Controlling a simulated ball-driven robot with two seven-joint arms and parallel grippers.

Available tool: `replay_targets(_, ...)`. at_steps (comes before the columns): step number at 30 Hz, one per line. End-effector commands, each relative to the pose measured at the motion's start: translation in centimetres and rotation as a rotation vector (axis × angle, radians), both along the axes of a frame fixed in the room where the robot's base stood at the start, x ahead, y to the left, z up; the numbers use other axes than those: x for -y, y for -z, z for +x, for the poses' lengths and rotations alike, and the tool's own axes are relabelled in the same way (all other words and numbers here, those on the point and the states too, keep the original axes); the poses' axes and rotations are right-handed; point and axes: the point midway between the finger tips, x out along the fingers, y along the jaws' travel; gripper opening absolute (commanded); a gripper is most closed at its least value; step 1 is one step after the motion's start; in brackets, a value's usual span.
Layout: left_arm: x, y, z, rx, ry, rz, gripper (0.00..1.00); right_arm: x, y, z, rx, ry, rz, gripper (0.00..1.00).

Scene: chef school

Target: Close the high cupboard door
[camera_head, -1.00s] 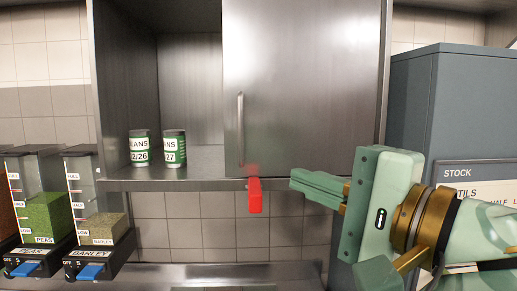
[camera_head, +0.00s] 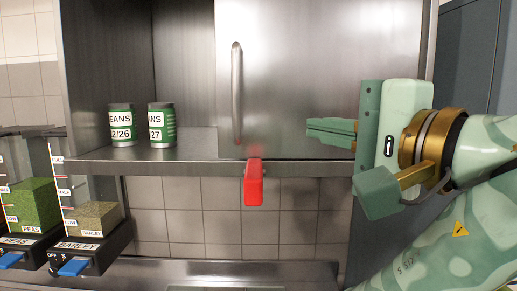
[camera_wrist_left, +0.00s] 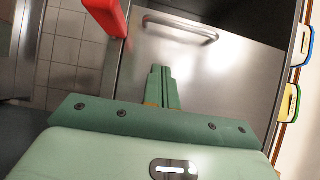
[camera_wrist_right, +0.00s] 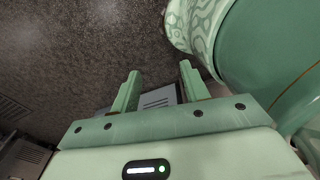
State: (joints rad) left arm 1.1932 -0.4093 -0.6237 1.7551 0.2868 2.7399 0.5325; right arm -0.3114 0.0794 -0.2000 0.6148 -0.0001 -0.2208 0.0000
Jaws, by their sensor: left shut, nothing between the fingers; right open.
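The high cupboard (camera_head: 185,166) is steel. Its left part is open. Its flat steel door (camera_head: 300,70) covers the right part. The door has a vertical bar handle (camera_head: 237,92) near its left edge, which also shows in the left wrist view (camera_wrist_left: 182,28). My left gripper (camera_head: 312,130) reaches in from the right of the head view, over the door's lower part and right of the handle. Its fingers (camera_wrist_left: 162,72) are shut with nothing between them; contact with the door is unclear. My right gripper (camera_wrist_right: 160,80) is open and empty, facing a dark speckled surface.
A red block (camera_head: 253,184) hangs at the cupboard's lower edge, below the handle. Two green-labelled cans (camera_head: 122,126) (camera_head: 161,126) stand in the open part. Dispensers of peas (camera_head: 34,205) and barley (camera_head: 95,216) are at lower left. A grey-blue cabinet (camera_head: 470,60) stands at right.

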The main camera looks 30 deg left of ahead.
Motion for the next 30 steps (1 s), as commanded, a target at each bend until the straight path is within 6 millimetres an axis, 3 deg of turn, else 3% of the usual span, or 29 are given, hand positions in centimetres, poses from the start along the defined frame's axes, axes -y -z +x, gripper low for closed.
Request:
replay_targets(1, -0.3, 1.0, 0.1, 0.002, 0.001, 0.000, 0.00, 0.1, 2.0, -0.1, -0.002, 0.000, -0.001, 0.45)
replay_targets(2, -0.6, 1.0, 0.2, 0.003, 0.002, -0.001, 0.00, 0.1, 2.6, 0.0, -0.002, -0.001, -0.001, 0.45)
replay_targets(13, -7.7, -0.4, 3.3, 0.002, -0.003, 0.002, 0.00, 0.2, 0.3, 1.3, 0.020, -0.001, -0.002, 0.45)
replay_targets(18, -9.9, -0.2, 2.3, 0.001, 0.002, 0.000, 0.00, 0.2, -0.3, 1.2, 0.019, -0.001, -0.001, 0.45)
replay_targets(30, -11.0, 0.0, 1.9, 0.000, 0.003, 0.001, 0.00, 0.0, -0.4, 1.2, 0.018, 0.000, 0.000, 0.45)
